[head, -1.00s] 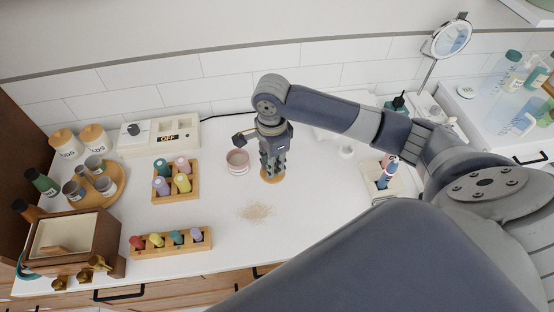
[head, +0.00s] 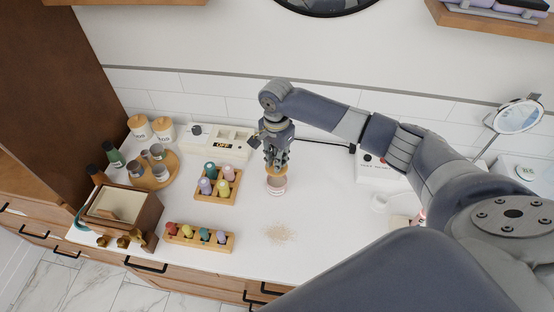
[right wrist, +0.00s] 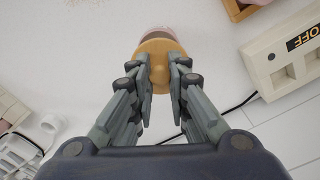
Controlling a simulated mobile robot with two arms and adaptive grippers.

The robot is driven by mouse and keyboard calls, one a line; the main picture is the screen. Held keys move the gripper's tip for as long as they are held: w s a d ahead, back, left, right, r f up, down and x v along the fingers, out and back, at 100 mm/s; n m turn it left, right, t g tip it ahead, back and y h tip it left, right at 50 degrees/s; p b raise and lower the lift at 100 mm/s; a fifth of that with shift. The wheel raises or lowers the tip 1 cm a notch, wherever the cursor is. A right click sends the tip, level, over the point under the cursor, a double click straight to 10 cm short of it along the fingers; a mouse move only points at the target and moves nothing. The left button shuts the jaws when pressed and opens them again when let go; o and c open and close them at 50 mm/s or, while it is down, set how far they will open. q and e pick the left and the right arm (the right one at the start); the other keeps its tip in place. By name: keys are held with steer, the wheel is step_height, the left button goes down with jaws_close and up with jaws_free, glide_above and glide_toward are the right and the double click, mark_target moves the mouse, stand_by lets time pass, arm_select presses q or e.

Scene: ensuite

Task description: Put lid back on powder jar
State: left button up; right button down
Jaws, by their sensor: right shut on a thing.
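The powder jar (head: 277,185) is a small pinkish jar with a pale label, standing upright on the white counter. My right gripper (head: 277,160) points down over it, shut on the round wooden lid (head: 275,171). The lid is at the jar's mouth; I cannot tell whether it touches the rim. In the right wrist view the lid (right wrist: 160,47) sits between the fingertips (right wrist: 160,75) and hides most of the jar (right wrist: 157,32), whose far edge shows past it. My left gripper is not in view.
Spilled powder (head: 279,234) lies in front of the jar. Two wooden racks of colored bottles, the near one (head: 200,243) and the far one (head: 233,196), stand to the left. A white device (head: 220,147) marked OFF is behind. The counter right of the powder is clear.

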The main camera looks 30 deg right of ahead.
step_height(320, 180, down, 3)
steer(key=b, duration=0.3)
steer(key=shift+f, duration=0.95)
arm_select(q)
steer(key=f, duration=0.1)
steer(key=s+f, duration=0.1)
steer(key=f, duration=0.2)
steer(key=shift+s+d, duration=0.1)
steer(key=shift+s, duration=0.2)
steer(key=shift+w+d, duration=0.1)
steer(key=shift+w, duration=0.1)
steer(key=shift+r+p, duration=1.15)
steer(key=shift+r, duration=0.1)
arm_select(e)
steer(key=shift+r, duration=0.1)
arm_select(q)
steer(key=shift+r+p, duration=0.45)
arm_select(e)
steer(key=shift+f, duration=0.25)
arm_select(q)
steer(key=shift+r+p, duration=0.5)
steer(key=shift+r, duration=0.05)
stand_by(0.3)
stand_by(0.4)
